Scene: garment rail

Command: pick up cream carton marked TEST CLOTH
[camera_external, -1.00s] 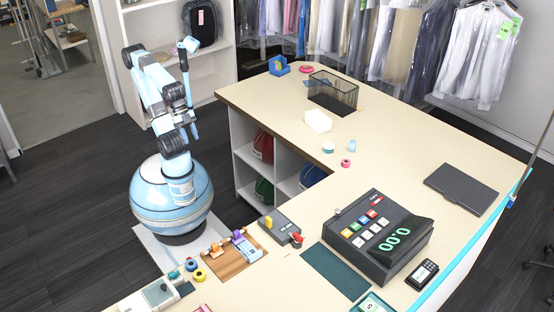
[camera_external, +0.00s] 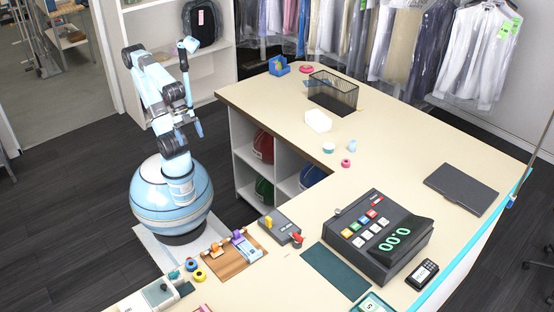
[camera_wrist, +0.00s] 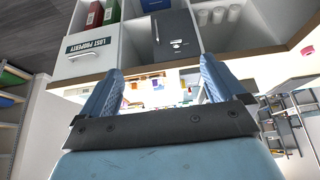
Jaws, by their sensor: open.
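A small cream-white carton (camera_external: 318,121) sits on the counter, just in front of the black mesh basket, in the external view. Any lettering on it is too small to read. My arm is folded above its round base, left of the counter, and my gripper is well apart from the carton. In the wrist view my gripper (camera_wrist: 157,88) has its two blue fingers spread wide, with nothing held between them. I cannot pick out the carton in the wrist view.
A mesh basket (camera_external: 333,92) stands behind the carton; a small cup (camera_external: 352,146) and tape rolls lie in front. A till (camera_external: 380,235) stands on the nearer counter. Counter to the carton's right is clear.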

